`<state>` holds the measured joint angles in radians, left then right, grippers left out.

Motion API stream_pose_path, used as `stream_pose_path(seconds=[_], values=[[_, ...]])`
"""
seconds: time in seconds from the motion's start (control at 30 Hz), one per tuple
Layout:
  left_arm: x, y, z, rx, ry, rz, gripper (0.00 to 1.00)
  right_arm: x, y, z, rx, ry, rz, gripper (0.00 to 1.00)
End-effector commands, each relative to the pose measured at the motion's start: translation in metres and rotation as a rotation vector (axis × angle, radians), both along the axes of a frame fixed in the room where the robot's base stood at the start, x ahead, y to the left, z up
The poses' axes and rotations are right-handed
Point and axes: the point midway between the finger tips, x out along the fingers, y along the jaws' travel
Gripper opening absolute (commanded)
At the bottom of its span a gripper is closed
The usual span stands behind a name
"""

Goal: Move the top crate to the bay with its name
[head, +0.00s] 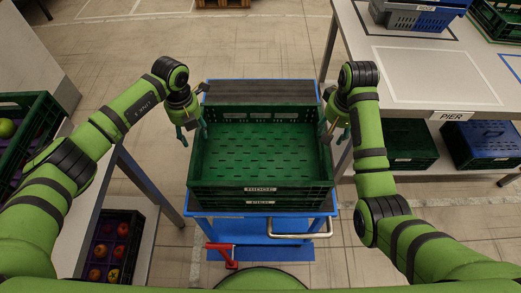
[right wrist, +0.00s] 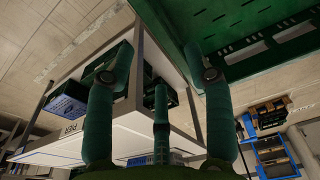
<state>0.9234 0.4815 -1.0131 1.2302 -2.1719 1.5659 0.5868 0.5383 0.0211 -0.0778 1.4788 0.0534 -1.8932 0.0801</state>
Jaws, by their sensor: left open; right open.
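The top crate (head: 262,189) is green, slatted and empty, and its front label seems to read RIDGE. It sits on a second green crate (head: 258,202), whose small label I cannot read surely, on a blue trolley (head: 260,225). My left gripper (head: 193,133) is open at the top crate's left wall, and my right gripper (head: 334,136) is open at its right wall. I cannot tell whether either touches it. In the right wrist view the fingers of my right gripper (right wrist: 157,85) are spread, and a green crate wall (right wrist: 255,45) shows at upper right.
A white bench (head: 425,75) at right has a PIER sign (head: 452,115), an outlined empty area on top, and crates (head: 405,140) on its lower shelf. Fruit crates (head: 38,112) stand at left. A red handle (head: 222,252) and a grey trolley bar (head: 300,235) stick out in front.

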Motion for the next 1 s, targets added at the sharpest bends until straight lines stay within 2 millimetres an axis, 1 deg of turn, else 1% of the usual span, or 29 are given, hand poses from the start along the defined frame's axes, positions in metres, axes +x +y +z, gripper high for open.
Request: stream_pose_path(seconds=[0.33, 0.5, 0.63, 0.87, 0.9, 0.97, 1.0], values=[[-0.001, 0.000, -0.047, 0.000, 0.004, 0.001, 0.53, 0.005, 0.000, -0.046, 0.000, 0.004, 0.000, 0.53], [0.000, 0.000, -0.064, 0.000, 0.003, 0.002, 0.53, 0.008, 0.001, -0.063, 0.000, 0.002, 0.000, 0.53], [0.000, 0.000, -0.069, 0.000, 0.001, 0.000, 0.53, 0.008, 0.001, -0.068, 0.000, 0.001, 0.000, 0.53], [0.000, 0.000, -0.069, 0.001, 0.000, 0.000, 0.53, 0.008, 0.001, -0.068, 0.000, 0.000, 0.001, 0.53], [0.000, 0.000, -0.069, 0.001, 0.000, 0.000, 0.45, 0.008, 0.001, -0.068, 0.000, 0.000, 0.001, 0.45], [0.000, 0.000, -0.069, 0.001, 0.001, 0.000, 0.21, 0.008, 0.001, -0.068, 0.000, 0.000, 0.001, 0.21], [0.000, 0.000, -0.069, 0.001, 0.000, 0.000, 0.05, 0.008, 0.001, -0.068, 0.000, 0.000, 0.001, 0.05]])
